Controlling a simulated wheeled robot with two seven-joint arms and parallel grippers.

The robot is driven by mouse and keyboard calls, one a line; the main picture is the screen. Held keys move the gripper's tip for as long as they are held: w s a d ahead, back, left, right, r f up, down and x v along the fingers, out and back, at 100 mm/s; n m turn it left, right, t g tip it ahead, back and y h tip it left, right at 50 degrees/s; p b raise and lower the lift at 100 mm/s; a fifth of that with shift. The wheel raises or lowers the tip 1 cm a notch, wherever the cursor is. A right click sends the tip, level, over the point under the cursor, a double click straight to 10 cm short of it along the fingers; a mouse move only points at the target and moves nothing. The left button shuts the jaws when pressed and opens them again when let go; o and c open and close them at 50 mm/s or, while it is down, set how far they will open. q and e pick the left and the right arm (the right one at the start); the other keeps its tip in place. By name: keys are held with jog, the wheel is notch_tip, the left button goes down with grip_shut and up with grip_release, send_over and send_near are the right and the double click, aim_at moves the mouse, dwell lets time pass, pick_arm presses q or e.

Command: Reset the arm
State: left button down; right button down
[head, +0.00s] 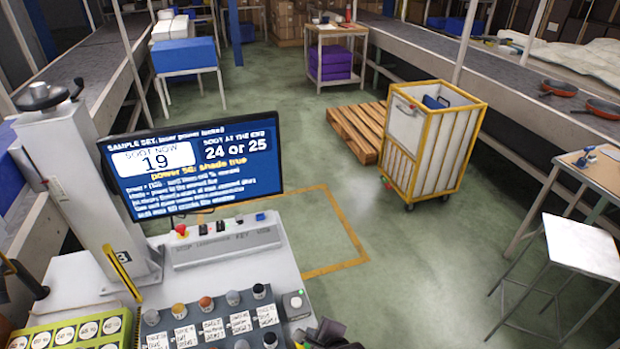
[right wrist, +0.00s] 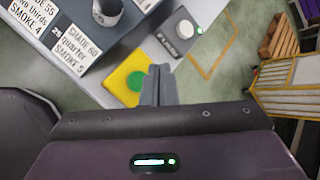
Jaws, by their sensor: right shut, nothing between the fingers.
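My right gripper (head: 326,334) shows dark at the bottom edge of the head view, by the right front corner of the grey console table. In the right wrist view its two fingers (right wrist: 158,84) are together with nothing between them. They point over a yellow plate with a green button (right wrist: 136,81); I cannot tell whether they touch it. My left gripper is not in view.
The console carries a monitor (head: 193,167), a box of labelled cups (head: 206,303) and a white knob unit (head: 295,303). A yellow-framed cart (head: 432,140), a pallet (head: 357,130) and a white stool (head: 581,245) stand beyond. Green floor between them is clear.

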notch_tip(320, 180, up, 6)
jog(key=p, duration=0.5)
jog(key=shift+s+d+p, duration=0.1)
jog(key=shift+p, duration=0.25)
jog(key=shift+d, duration=0.1)
